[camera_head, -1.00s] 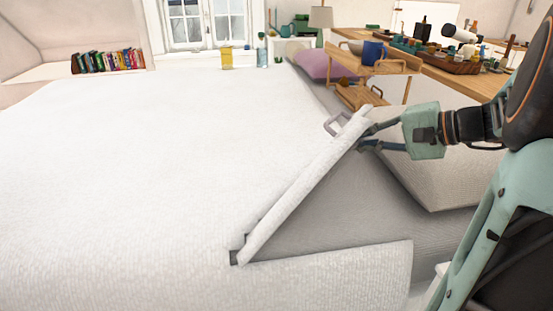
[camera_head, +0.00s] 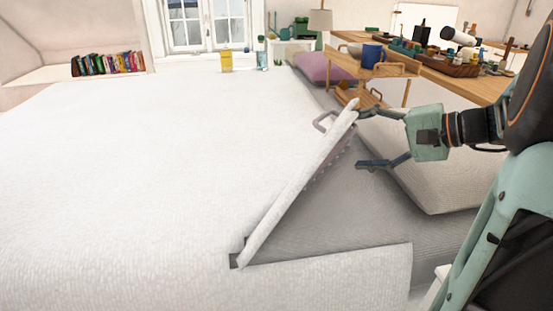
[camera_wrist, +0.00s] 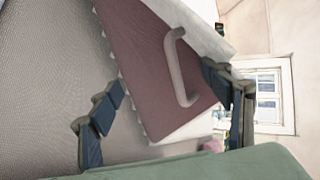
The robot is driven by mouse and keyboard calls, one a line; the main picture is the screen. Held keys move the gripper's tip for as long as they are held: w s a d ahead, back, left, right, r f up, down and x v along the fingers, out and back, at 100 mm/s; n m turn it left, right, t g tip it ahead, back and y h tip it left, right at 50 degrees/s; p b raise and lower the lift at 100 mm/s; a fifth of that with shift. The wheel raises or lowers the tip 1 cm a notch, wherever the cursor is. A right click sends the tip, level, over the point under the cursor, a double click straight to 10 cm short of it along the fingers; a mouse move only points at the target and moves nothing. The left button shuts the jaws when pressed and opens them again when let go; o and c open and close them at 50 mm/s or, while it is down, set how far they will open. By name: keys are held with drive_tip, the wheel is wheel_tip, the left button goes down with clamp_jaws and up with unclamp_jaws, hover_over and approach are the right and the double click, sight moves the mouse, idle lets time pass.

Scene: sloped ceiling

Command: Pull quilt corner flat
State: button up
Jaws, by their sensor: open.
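The white quilt (camera_head: 150,170) covers most of the bed. Its corner is folded back as a raised, tilted flap (camera_head: 300,185), with a grey loop handle (camera_head: 322,122) near the upper end. In the wrist view the flap shows a mauve underside (camera_wrist: 160,65) with a scalloped edge, and the handle (camera_wrist: 178,65) stands across it. My gripper (camera_head: 362,138) is open at the flap's upper end. One finger is at the flap's top edge and the other is apart, over the grey sheet (camera_head: 345,215). Whether the upper finger touches the flap I cannot tell.
A pale pillow (camera_head: 430,170) lies under my gripper at the right, and a purple pillow (camera_head: 320,67) lies farther back. The quilt's left side is clear.

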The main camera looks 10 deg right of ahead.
drive_tip(key=p+v, duration=0.3)
drive_tip(key=v, duration=0.5)
drive_tip(key=shift+s+d, duration=0.2)
drive_tip(key=shift+d, duration=0.05)
idle(0.4)
